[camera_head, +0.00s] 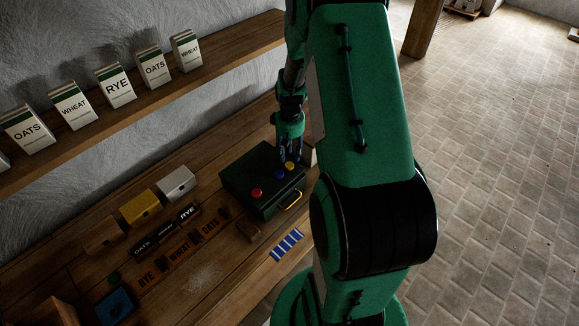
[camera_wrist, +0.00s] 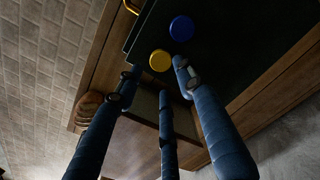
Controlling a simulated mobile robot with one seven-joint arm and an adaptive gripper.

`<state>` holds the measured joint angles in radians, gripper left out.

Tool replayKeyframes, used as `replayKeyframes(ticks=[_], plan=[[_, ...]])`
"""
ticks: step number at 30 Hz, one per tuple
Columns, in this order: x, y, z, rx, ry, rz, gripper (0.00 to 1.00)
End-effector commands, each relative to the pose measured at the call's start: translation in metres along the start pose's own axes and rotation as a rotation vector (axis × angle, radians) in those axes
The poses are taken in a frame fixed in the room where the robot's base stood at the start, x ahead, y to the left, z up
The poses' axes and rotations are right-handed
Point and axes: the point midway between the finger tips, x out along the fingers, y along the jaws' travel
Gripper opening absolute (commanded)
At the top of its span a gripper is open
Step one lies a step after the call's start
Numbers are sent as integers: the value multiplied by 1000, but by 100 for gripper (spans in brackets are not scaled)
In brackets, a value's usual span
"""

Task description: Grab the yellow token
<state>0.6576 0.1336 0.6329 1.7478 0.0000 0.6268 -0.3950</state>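The yellow token (camera_head: 289,166) lies on top of a dark green box (camera_head: 240,180), near its right back corner. It also shows in the wrist view (camera_wrist: 160,61), close to the box edge. A blue token (camera_head: 280,174) lies right beside it, and a red token (camera_head: 257,193) lies further left on the lid. My gripper (camera_head: 289,153) is above the yellow token, pointing down. In the wrist view its three blue fingers (camera_wrist: 158,76) are spread apart with nothing between them. Whether any finger touches a token I cannot tell.
The box has a yellow handle (camera_head: 291,200) on its front. Left of it on the bench stand a white box (camera_head: 176,183) and a yellow box (camera_head: 140,208). Labelled strips (camera_head: 179,250) and a blue striped card (camera_head: 287,244) lie in front. Cartons line the shelf above.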

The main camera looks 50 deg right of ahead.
Motion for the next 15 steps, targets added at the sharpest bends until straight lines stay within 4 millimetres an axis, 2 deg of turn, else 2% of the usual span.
replayKeyframes(ticks=[5,15], plan=[[7,-1,0,0,-1,-1,38],[44,-3,-2,0,-1,0,38]])
